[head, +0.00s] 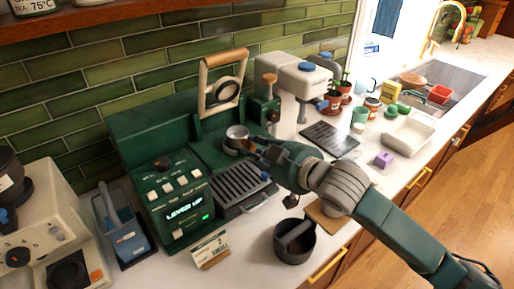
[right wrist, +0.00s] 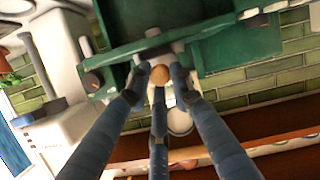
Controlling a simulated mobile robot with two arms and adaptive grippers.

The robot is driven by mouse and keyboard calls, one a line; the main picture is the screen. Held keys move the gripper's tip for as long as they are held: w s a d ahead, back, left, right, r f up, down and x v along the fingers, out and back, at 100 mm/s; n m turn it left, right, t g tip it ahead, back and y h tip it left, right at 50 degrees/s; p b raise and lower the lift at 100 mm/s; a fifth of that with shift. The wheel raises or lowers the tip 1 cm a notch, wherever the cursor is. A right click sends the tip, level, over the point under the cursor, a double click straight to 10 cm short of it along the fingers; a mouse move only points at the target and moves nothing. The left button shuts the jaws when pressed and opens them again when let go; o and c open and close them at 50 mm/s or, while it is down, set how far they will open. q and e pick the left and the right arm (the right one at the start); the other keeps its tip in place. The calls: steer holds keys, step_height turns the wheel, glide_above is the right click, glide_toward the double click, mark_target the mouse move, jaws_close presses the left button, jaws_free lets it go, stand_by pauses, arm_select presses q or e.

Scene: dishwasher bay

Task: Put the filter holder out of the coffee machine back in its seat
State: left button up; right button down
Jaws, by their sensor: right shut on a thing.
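The coffee machine (head: 135,150) is dark green, with a lit display and a drip grate (head: 240,182). Its lever (head: 203,92) stands up with a wooden grip on top. The filter holder (head: 236,134) shows as a round metal basket beside my right gripper (head: 252,147), above the grate. In the right wrist view my right gripper (right wrist: 155,88) has its fingers closed around the rounded wooden handle end of the filter holder (right wrist: 160,74). I cannot tell whether the basket touches its seat. My left gripper is not in view.
A dark round pot (head: 295,250) and a small sign (head: 210,249) stand in front of the machine. A blue-grey caddy (head: 125,232) is at its left. A grinder (head: 268,100) and a white appliance (head: 300,75) stand right of it. A dark mat (head: 330,138) lies farther right.

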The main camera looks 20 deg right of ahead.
steer(key=shift+w+d+f, duration=0.1)
steer(key=shift+f, duration=0.25)
steer(key=shift+r, duration=0.15)
steer(key=shift+a+p, duration=0.2)
steer(key=shift+p, duration=0.2)
steer(key=shift+f, duration=0.2)
stand_by(0.8)
steer(key=c, duration=1.5)
jaws_free()
steer(key=shift+o, duration=0.2)
steer(key=shift+f, duration=0.15)
steer(key=shift+s, duration=0.25)
